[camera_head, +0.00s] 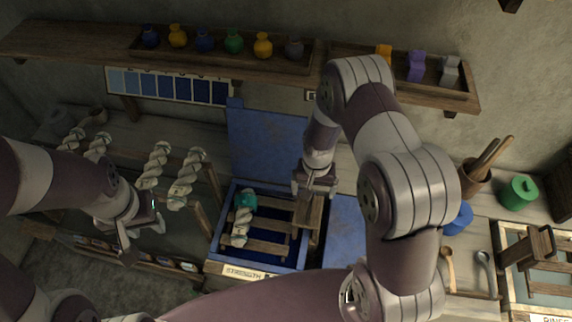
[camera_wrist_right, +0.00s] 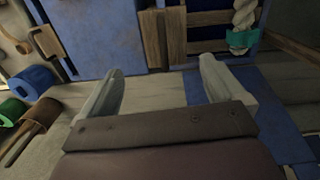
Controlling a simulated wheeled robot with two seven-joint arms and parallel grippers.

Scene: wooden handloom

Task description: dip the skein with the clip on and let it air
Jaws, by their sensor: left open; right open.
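The cream skein (camera_head: 240,228) with a teal clip (camera_head: 245,200) on its upper end lies on the wooden slats in the blue vat (camera_head: 216,240). In the right wrist view the skein (camera_wrist_right: 243,14) and clip (camera_wrist_right: 241,39) show at upper right. My right gripper (camera_head: 316,190) is open and empty at the vat's back right, near an upright wooden board (camera_head: 308,216); the wrist view shows its two spread fingers (camera_wrist_right: 162,70) apart from the board. My left gripper (camera_head: 126,246) is open and empty, left of the vat. The vat's inside below the slats is partly hidden.
Several other skeins (camera_head: 187,180) hang on a wooden rack at left. A blue lid (camera_head: 268,140) stands up behind the vat. A green pot (camera_head: 519,192), a blue pot (camera_head: 459,219) and a labelled tray with a wooden frame (camera_head: 540,245) stand at right. Shelves hold coloured jars (camera_head: 233,41).

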